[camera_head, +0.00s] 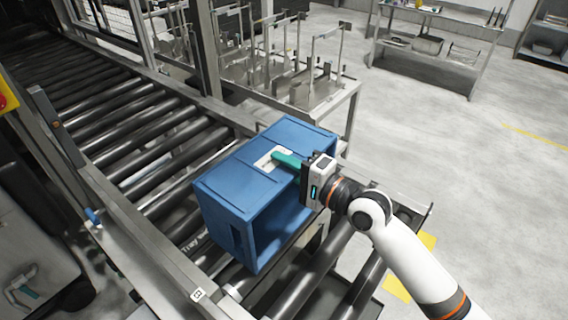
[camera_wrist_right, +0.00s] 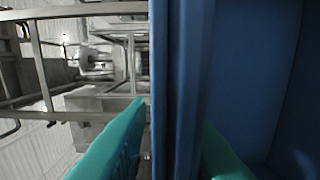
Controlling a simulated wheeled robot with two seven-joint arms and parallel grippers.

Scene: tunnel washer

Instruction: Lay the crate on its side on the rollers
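The blue crate (camera_head: 222,193) rests on its side on the rollers at the near end of the conveyor. Its open mouth faces the lower right of the head view, and a white label (camera_head: 264,161) shows on the upper face. My right gripper (camera_head: 290,162) is at the crate's upper edge on the mouth side. In the right wrist view its teal fingers (camera_wrist_right: 172,125) straddle the crate wall (camera_wrist_right: 178,60); a narrow gap shows beside the left finger, so it looks open. The crate's underside contact is partly hidden. My left gripper is not in view.
The rollers (camera_head: 135,130) run to the upper left between metal side rails and are clear behind the crate. A metal frame table (camera_head: 310,95) stands beyond the crate. A shelf table (camera_head: 430,45) stands farther back on open floor.

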